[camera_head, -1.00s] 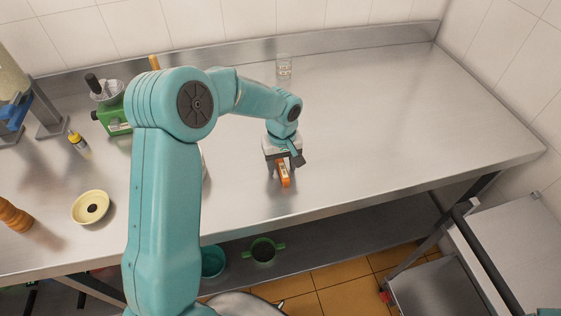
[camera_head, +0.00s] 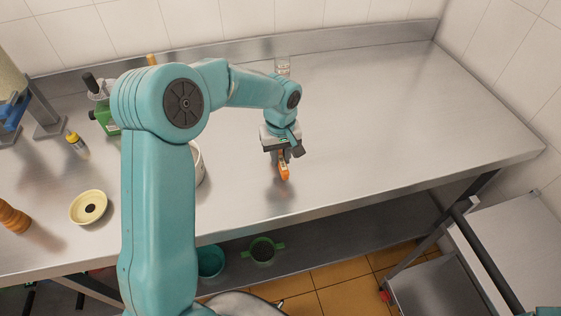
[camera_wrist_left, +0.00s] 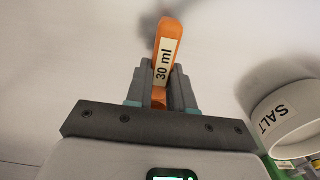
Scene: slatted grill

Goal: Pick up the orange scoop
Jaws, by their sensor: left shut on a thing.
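The orange scoop (camera_head: 284,170) shows as a short orange handle below my left gripper (camera_head: 283,156) in the head view. In the left wrist view the scoop (camera_wrist_left: 168,48) carries a white label reading "30 ml". My left gripper (camera_wrist_left: 160,88) is shut on the scoop, with one grey finger on each side of it. The scoop's far end is hidden by the gripper and its base. A soft shadow lies near it on the steel table (camera_head: 370,120). My right gripper is not in view.
A white container marked SALT (camera_wrist_left: 283,115) stands close to the right of the gripper in the wrist view. A yellow dish (camera_head: 89,207) and a yellow-capped bottle (camera_head: 76,143) are at left. The table's right side is clear.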

